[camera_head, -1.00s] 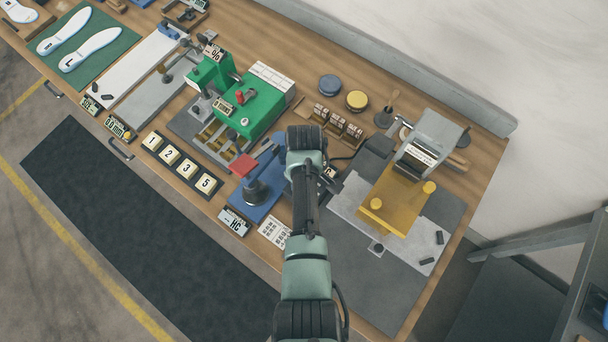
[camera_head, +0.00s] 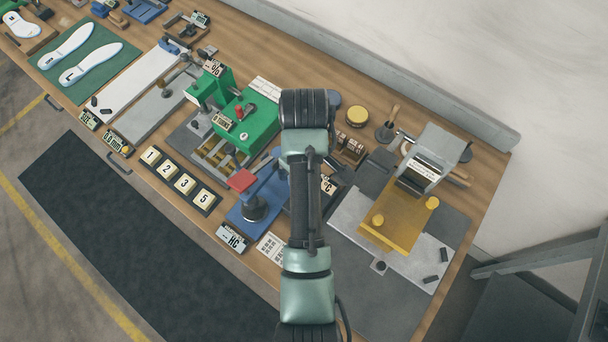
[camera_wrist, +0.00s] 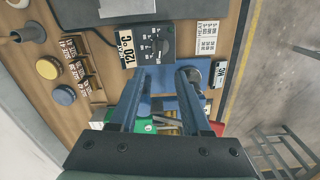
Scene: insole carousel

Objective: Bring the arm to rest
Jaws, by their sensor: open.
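My arm rises from the bottom middle of the head view, over the bench, with its links covering part of the blue press. My gripper is hidden in the head view. In the wrist view my gripper (camera_wrist: 158,98) shows two blue-grey fingers spread apart with nothing between them. Beyond the fingers are a blue base plate (camera_wrist: 163,82) and a dark control box with dials (camera_wrist: 154,44), with a 120 °C sign (camera_wrist: 127,48) beside it. The fingers look apart from these things.
A grey wall ledge (camera_head: 390,75) runs behind. A dark mat (camera_head: 130,235) lies on the floor in front.

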